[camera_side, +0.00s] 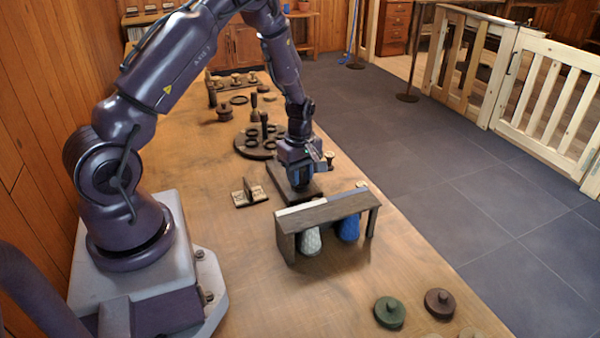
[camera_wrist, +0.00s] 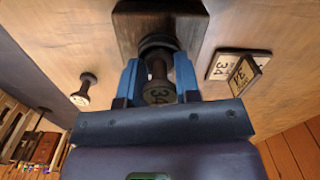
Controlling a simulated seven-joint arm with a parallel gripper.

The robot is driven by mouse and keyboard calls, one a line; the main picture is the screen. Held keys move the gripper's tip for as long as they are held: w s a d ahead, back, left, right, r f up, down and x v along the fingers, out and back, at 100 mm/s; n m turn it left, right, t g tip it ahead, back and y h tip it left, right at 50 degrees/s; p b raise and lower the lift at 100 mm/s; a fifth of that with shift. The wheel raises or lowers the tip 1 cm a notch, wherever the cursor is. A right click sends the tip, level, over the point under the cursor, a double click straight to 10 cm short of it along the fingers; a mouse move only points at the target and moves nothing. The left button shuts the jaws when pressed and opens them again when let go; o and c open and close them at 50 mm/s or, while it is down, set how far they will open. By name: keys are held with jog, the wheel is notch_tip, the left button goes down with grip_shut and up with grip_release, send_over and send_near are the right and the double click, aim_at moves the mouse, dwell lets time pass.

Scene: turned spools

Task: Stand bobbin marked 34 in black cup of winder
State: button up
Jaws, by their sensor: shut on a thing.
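My gripper (camera_side: 300,186) is shut on a dark brown bobbin (camera_wrist: 159,92) marked 34 on its pale end. In the wrist view the blue fingers (camera_wrist: 158,72) hold it on both sides, with the marked end towards the camera. The winder is a dark wooden block (camera_wrist: 128,28), also seen under my gripper in the side view (camera_side: 278,178). Its round black cup (camera_wrist: 157,42) shows just beyond the bobbin's far end. They overlap in the picture, so I cannot tell whether the bobbin is inside the cup. In the side view my gripper hides the bobbin.
Another bobbin (camera_wrist: 84,90) stands right of the winder in the side view (camera_side: 329,158). Cards marked 34 (camera_wrist: 243,72) stand on the other side. A dark bench (camera_side: 325,211) over white and blue cones is close in front. A round peg stand (camera_side: 250,146) is behind.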

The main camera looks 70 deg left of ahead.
jog(key=o, duration=1)
jog(key=shift+c, duration=0.2)
jog(key=shift+r, duration=4.2)
